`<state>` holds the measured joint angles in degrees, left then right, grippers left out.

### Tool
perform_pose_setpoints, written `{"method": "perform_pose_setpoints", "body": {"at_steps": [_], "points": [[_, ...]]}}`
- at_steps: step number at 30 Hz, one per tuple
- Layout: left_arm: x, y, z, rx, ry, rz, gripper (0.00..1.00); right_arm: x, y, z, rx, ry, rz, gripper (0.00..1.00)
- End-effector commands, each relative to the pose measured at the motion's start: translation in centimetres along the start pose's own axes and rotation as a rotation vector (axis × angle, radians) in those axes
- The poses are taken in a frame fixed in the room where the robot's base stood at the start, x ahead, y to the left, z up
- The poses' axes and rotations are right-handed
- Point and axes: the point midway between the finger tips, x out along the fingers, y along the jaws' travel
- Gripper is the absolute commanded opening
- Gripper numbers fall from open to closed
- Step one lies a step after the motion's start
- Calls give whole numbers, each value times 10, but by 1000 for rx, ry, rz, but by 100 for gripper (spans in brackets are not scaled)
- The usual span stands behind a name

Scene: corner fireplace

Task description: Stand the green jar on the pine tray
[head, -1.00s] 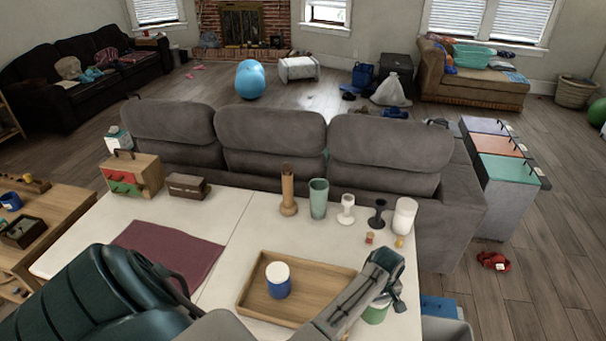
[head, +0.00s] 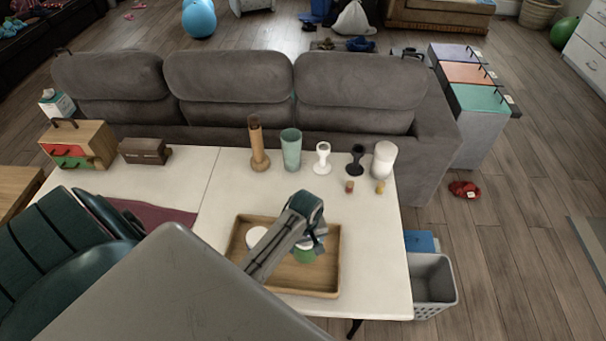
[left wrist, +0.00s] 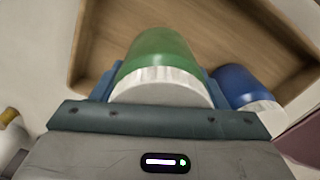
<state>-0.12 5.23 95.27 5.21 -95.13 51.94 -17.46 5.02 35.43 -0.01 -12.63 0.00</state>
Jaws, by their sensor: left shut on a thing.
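The green jar (left wrist: 160,55), with a white lid, is between the fingers of my left gripper (left wrist: 158,92), which is shut on it. In the head view the green jar (head: 304,254) shows just below my left gripper (head: 306,238), over the right part of the pine tray (head: 325,278). The pine tray also fills the back of the left wrist view (left wrist: 215,25). I cannot tell whether the jar's base touches the tray floor. A blue jar with a white lid (head: 257,236) stands in the tray's left part, partly hidden by my arm; it also shows in the left wrist view (left wrist: 240,84). My right gripper is not in view.
Behind the tray stand a wooden vase (head: 259,150), a green tumbler (head: 291,150), white and black goblets, and a white cylinder (head: 384,160). Two small pieces lie near them. A maroon mat (head: 160,214) lies left. The table's right strip is clear.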

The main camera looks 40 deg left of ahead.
Motion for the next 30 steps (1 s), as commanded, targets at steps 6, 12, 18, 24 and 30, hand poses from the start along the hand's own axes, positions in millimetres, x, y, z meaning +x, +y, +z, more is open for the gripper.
{"method": "perform_pose_setpoints", "body": {"at_steps": [6, 12, 18, 24, 30], "points": [[29, 0, 0, -1, -2, -1, 39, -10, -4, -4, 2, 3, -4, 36], [41, 1, 0, -1, 1, 1, 39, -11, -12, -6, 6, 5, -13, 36], [42, 1, 0, -1, 1, 1, 39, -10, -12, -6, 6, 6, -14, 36], [44, 0, 0, -1, 1, 1, 86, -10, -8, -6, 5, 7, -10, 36], [44, 0, 0, -1, 1, 1, 88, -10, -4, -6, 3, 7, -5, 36]]}}
